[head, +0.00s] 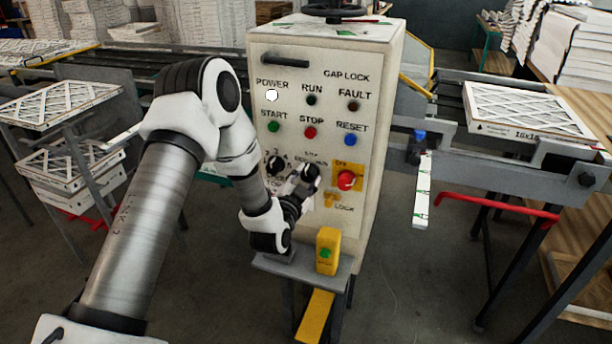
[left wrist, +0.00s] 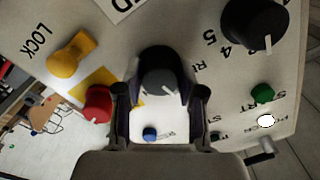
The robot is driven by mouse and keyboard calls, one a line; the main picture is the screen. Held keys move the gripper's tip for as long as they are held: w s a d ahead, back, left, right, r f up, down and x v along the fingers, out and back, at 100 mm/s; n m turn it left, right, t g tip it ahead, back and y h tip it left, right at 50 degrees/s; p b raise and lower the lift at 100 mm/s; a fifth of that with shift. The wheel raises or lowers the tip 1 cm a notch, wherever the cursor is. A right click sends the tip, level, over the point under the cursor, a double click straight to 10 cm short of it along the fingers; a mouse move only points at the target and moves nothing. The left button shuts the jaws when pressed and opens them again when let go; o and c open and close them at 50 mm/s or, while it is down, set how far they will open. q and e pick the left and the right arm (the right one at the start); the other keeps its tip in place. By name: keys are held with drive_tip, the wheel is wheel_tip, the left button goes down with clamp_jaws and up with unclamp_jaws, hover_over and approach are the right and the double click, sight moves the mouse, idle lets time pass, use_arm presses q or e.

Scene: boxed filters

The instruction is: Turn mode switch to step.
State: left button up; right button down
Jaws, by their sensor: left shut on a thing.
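The cream control cabinet (head: 378,70) carries a black mode switch knob (head: 311,171) in its lower middle. In the left wrist view the same knob (left wrist: 158,68) sits between the two fingers, with a short white pointer line on its face slanting toward the lower right of that picture. My left gripper (head: 301,187) is shut on the knob, one finger on each side. Its body hides part of the knob and nearby lettering in the head view. I cannot read the switch's position labels clearly. My right gripper is not in view.
A numbered black selector knob (head: 276,165) is left of the switch. A yellow button box (head: 327,251) stands below on a grey shelf. Conveyors flank the cabinet.

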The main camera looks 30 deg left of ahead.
use_arm(q)
drive_tip(key=shift+m, duration=0.8)
drive_tip(key=o, duration=1.1)
drive_tip(key=shift+o, duration=0.2)
drive_tip(key=v, duration=1.2)
drive_tip(key=shift+f, duration=0.15)
